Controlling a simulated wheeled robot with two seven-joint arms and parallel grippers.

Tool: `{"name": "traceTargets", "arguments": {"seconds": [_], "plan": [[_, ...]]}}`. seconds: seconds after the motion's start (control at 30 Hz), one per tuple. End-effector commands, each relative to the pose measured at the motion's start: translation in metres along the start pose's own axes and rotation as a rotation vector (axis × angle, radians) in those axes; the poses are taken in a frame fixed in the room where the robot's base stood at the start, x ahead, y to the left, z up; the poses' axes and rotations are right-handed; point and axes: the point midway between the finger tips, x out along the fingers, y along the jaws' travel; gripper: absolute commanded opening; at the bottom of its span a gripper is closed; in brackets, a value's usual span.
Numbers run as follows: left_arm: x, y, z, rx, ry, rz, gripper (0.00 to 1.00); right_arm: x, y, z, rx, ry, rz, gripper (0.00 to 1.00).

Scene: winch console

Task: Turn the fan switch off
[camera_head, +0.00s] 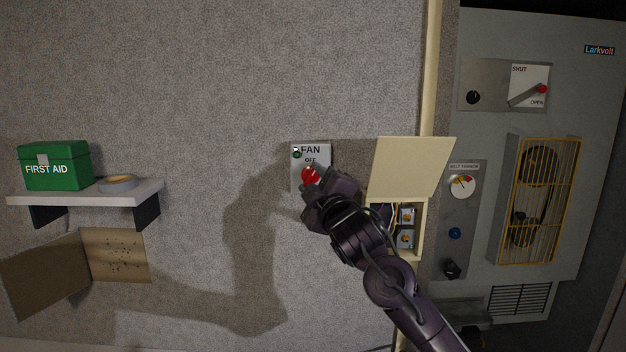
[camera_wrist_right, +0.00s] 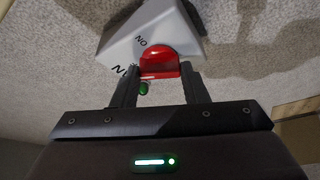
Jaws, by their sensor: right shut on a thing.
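The fan switch plate (camera_head: 322,154) is a small grey panel on the wall, marked FAN and OFF, with a small green lamp (camera_head: 297,154) at its upper left. Its red switch knob (camera_head: 311,175) sits low on the panel. My right gripper (camera_head: 316,179) is at the panel, shut on the red knob. In the right wrist view the red knob (camera_wrist_right: 159,63) is between the two dark fingers, the ON lettering shows beside it, and the green lamp (camera_wrist_right: 143,88) shows between the fingers. My left gripper is not in view.
An open box with a cream lid (camera_head: 410,168) is on the wall just right of my right gripper. A large grey machine cabinet (camera_head: 590,150) stands further right. A shelf (camera_head: 75,196) with a green first aid box (camera_head: 55,166) and a tape roll (camera_head: 118,183) is at left.

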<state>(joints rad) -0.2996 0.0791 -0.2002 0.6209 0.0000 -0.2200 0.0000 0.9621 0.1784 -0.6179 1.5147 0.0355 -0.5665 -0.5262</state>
Motion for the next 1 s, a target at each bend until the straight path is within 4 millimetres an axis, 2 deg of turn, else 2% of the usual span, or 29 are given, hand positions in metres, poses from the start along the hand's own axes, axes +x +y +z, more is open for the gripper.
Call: {"name": "traceTargets", "arguments": {"seconds": [0.2,0.5,1.0], "plan": [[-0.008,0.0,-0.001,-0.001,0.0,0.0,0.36,0.0,0.003,-0.001,-0.185,-0.001,-0.077,0.17],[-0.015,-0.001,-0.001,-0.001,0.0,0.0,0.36,0.0,0.002,-0.001,-0.373,0.0,-0.156,0.17],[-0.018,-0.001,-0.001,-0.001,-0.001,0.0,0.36,0.0,0.0,-0.001,-0.478,0.001,-0.202,0.17]]}}
